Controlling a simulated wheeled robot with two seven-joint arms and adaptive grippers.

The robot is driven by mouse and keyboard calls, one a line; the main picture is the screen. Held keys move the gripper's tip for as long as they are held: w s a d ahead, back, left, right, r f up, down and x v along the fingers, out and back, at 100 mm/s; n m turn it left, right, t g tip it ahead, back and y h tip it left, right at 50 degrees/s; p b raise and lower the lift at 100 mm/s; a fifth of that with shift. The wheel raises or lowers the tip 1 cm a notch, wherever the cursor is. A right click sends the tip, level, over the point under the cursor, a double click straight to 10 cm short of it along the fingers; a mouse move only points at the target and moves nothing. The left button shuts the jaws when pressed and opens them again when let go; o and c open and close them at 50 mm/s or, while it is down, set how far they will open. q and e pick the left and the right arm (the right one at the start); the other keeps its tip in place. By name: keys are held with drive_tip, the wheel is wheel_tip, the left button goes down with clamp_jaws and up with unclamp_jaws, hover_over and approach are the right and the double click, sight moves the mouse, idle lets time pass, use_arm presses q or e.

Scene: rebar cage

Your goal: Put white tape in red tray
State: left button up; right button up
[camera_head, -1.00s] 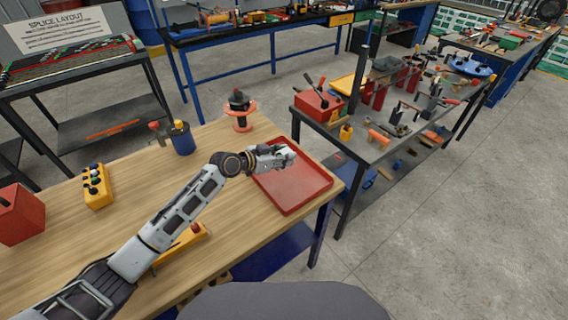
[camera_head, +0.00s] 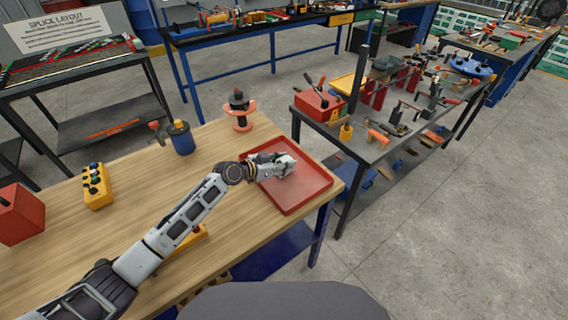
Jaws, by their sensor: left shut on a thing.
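The red tray (camera_head: 305,196) lies flat at the right end of the wooden table. My left gripper (camera_head: 286,165) is over the tray's far part, low and close to its floor; I cannot tell whether it touches. It is shut on a small pale thing, taken as the white tape, which is mostly hidden by the fingers and hard to tell from them. No other white tape shows on the table. My right gripper is not in view.
A red spool stand (camera_head: 240,112) and a blue cup (camera_head: 181,138) stand behind the tray to the left. A yellow button box (camera_head: 97,186) and a red box (camera_head: 19,215) are at the left. The tray's near part is clear.

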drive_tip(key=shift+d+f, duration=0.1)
use_arm(q)
drive_tip(key=o, duration=0.9)
drive_tip(key=shift+f, duration=0.1)
drive_tip(key=o, duration=0.3)
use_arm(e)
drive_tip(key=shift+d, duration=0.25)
